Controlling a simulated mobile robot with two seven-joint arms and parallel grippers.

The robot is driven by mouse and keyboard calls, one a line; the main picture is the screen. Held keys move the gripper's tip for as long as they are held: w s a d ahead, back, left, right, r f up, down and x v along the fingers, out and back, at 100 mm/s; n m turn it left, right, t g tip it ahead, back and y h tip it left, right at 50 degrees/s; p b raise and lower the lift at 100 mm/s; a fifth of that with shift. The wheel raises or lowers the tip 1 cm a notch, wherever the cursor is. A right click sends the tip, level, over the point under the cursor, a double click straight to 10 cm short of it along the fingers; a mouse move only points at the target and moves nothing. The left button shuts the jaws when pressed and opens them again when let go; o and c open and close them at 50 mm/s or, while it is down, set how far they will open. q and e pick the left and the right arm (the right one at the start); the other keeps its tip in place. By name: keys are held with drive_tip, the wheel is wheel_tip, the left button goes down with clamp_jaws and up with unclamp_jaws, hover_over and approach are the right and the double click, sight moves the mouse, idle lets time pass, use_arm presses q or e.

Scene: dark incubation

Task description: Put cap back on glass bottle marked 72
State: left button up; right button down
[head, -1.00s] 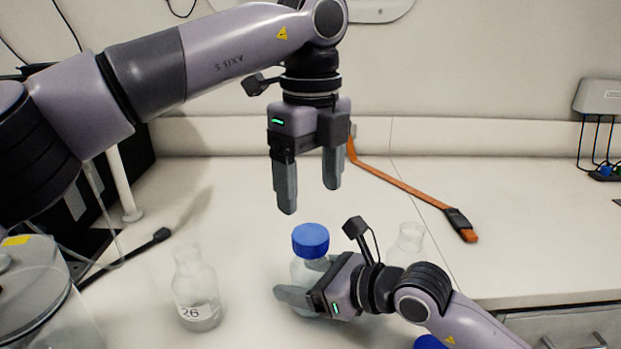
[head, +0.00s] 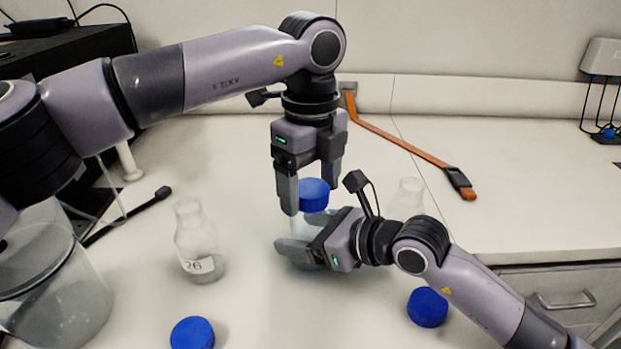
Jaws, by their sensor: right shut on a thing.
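A clear glass bottle (head: 302,228) wears a blue cap (head: 314,194) at the middle of the counter. Its marking is hidden, so I cannot tell its number. My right gripper (head: 291,252) is shut on the bottle's body from the right. My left gripper (head: 309,200) points down, open, with its fingers on either side of the blue cap; I cannot tell whether they touch it. An uncapped glass bottle (head: 191,240) marked 26 stands at left. Another uncapped clear bottle (head: 408,194) stands behind my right arm, its marking not visible.
Loose blue caps lie on the counter at front left (head: 193,333) and front right (head: 428,307). A large clear vessel (head: 62,290) stands at far left. An orange-handled tool (head: 410,150) lies at the back. The right side of the counter is clear.

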use_arm(q)
drive_tip(key=c, duration=1)
drive_tip(key=shift+o, duration=0.2)
drive_tip(key=m, duration=0.6)
drive_tip(key=shift+m, duration=0.3)
drive_tip(key=o, duration=1.2)
drive_tip(key=shift+c, duration=0.2)
